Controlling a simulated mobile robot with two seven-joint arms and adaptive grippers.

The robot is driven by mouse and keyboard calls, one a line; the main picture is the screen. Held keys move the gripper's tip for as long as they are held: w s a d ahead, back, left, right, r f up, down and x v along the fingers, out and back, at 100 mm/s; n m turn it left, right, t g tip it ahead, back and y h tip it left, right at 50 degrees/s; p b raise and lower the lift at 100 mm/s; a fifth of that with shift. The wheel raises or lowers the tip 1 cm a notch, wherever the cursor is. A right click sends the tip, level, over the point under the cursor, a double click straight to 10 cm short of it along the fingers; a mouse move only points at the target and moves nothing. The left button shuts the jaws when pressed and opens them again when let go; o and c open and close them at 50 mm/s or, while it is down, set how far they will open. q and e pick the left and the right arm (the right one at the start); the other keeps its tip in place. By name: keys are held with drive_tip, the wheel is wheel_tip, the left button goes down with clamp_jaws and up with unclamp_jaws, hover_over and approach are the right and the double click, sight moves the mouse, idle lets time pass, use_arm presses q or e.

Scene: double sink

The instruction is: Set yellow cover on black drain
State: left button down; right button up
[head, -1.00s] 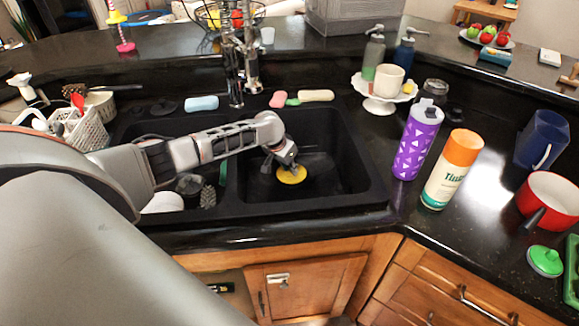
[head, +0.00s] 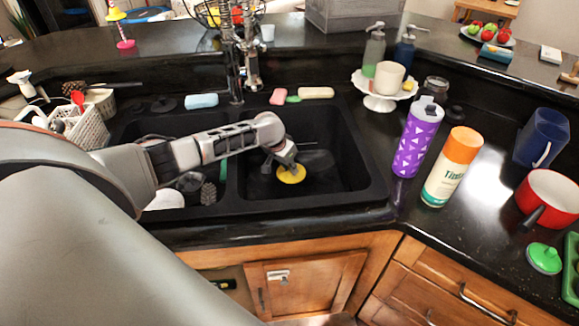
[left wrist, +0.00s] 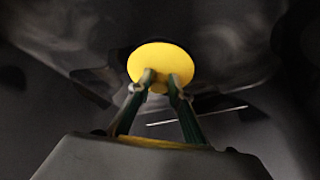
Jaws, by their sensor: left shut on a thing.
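The yellow cover (head: 291,174) is a small round disc inside the right basin of the black double sink (head: 345,201). My left gripper (head: 287,163) reaches down into that basin and is shut on the cover. In the left wrist view the yellow cover (left wrist: 160,63) is between the fingertips of my left gripper (left wrist: 160,80), over the dark basin. The black drain is not clearly seen; I cannot tell whether the cover touches the basin floor. My right gripper is not in view.
The faucet (head: 248,70) stands behind the sink. Dishes and a brush (head: 208,193) are in the left basin. A purple bottle (head: 418,140) and an orange-capped canister (head: 453,168) stand right of the sink. A blue sponge (head: 201,101) lies on the back rim.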

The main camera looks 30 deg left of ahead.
use_arm(q)
drive_tip(key=c, duration=1.8)
unclamp_jaws()
drive_tip(key=shift+o, duration=0.2)
drive_tip(key=v, duration=1.2)
